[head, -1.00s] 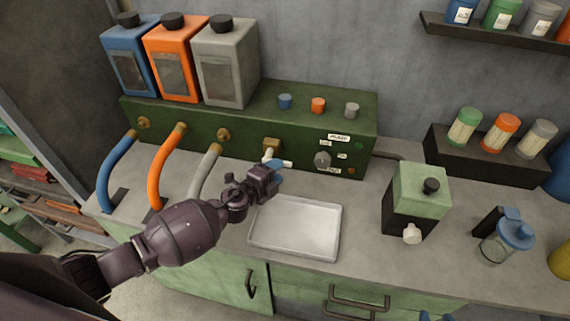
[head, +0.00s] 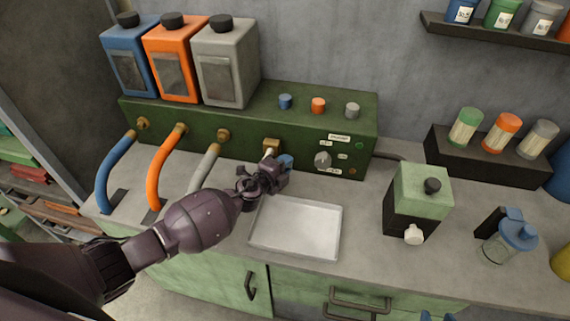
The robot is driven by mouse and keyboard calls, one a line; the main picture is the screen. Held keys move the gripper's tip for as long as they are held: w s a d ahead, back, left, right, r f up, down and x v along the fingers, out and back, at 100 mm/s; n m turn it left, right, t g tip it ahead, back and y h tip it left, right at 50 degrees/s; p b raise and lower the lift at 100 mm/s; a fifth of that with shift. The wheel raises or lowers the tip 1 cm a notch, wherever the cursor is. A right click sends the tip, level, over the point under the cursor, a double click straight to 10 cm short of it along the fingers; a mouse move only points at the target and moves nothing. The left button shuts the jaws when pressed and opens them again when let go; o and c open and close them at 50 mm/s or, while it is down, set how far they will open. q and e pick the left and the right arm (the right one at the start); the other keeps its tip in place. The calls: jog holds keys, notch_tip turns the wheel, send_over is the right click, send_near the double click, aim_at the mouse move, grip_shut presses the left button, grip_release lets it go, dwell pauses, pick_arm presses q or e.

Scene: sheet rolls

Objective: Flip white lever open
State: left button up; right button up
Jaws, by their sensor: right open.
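The white lever (head: 268,152) sits below a brass fitting (head: 271,144) on the front of the green machine (head: 240,130). Only a small pale part of it shows; my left gripper covers the rest. My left gripper (head: 285,162), with blue fingertips, is right at the lever, above the back left corner of the metal tray. I cannot tell whether its fingers are apart or touch the lever. My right gripper (head: 436,317) shows only as two separated blue fingertips at the bottom edge, open and away from the lever.
The metal tray (head: 296,228) lies empty in front of the machine. Blue, orange and grey hoses (head: 162,168) run down at the left. A grey knob (head: 322,160) is right of the lever.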

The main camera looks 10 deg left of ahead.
pick_arm(q)
grip_shut()
jog(key=shift+n+b, duration=0.4)
jog(key=shift+b, duration=0.65)
jog(key=shift+r+n+t+h+b, duration=0.35)
jog(key=shift+n+b, duration=0.25)
jog(key=shift+b, duration=0.3)
jog(key=shift+a+r+n+t+h+b, duration=0.15)
jog(key=shift+r+n+t+h+b, duration=0.15)
jog(key=shift+n+b, duration=0.35)
jog(key=shift+a+r+n+b, duration=0.2)
jog(key=shift+r+n+b, duration=0.3)
jog(key=shift+n+b, duration=0.2)
jog(key=shift+a+r+n+t, duration=0.15)
jog(key=shift+r+n+t, duration=0.35)
jog(key=shift+n, duration=0.25)
jog(key=shift+o, duration=2.4)
grip_release()
jog(key=shift+o, duration=1.4)
